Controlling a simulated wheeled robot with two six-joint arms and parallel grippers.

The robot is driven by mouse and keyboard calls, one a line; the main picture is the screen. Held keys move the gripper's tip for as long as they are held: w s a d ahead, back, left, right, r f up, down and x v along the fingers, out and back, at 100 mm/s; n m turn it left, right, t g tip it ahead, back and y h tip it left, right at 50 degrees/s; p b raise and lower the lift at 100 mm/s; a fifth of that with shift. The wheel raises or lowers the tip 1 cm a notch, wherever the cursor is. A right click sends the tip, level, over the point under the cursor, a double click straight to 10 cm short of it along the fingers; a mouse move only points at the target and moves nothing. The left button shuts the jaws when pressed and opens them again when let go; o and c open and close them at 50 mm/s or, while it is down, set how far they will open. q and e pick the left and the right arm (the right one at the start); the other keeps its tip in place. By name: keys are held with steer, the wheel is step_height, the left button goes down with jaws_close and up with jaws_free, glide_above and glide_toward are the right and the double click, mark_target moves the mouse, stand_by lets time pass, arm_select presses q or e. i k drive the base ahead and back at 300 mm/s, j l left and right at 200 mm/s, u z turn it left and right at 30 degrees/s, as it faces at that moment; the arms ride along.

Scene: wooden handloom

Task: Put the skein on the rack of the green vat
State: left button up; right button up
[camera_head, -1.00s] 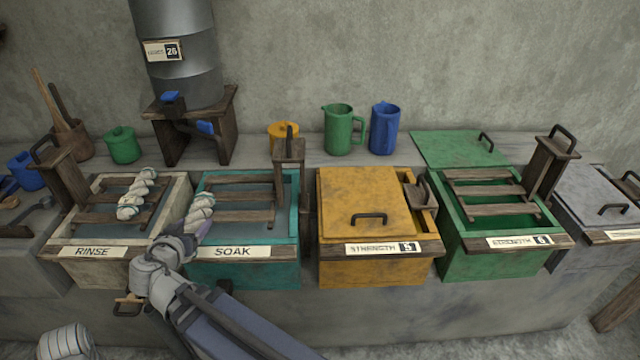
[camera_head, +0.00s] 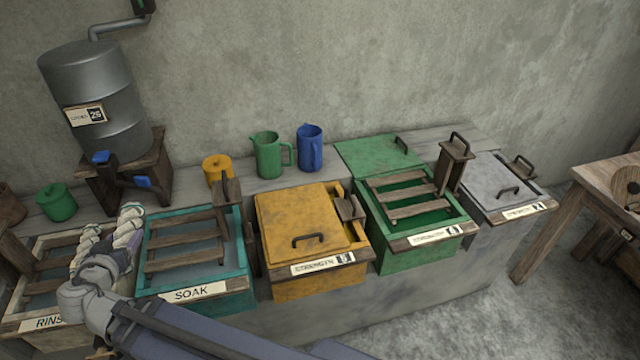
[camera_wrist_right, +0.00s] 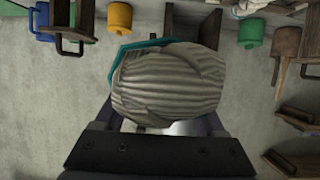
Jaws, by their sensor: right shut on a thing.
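The pale twisted skein (camera_head: 130,224) is in my right gripper (camera_head: 110,255), which is shut on it. Two lengths of it stand up beside the gripper, over the gap between the rinse and soak vats. In the right wrist view the ribbed skein (camera_wrist_right: 168,82) fills the middle and hides the fingertips. The green vat (camera_head: 418,250) stands right of the yellow one. Its rack (camera_head: 405,192) of dark wooden slats lies across its open top and is bare. The green lid (camera_head: 378,155) lies behind it. My left gripper is not in view.
The rinse vat (camera_head: 28,325) and teal soak vat (camera_head: 228,282) are at the left. The yellow vat (camera_head: 300,215) and grey vat (camera_head: 490,180) have lids on. Upright wooden posts with handles, such as one (camera_head: 453,165) by the green vat, stand up between vats.

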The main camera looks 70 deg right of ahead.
mark_target(393, 195)
steer(key=k+l+u, duration=0.25)
steer(key=l+u, duration=0.15)
steer(key=k+l+u, duration=0.3)
steer(key=u, duration=0.15)
steer(key=k+l+u, duration=0.25)
steer(key=u, duration=0.15)
steer(key=k+u, duration=0.4)
steer(key=k+l+z, duration=0.15)
steer(key=k+z, duration=0.2)
steer(key=k, duration=0.15)
steer(key=k+l+z, duration=1.1)
steer(key=z, duration=0.15)
steer(key=k, duration=0.1)
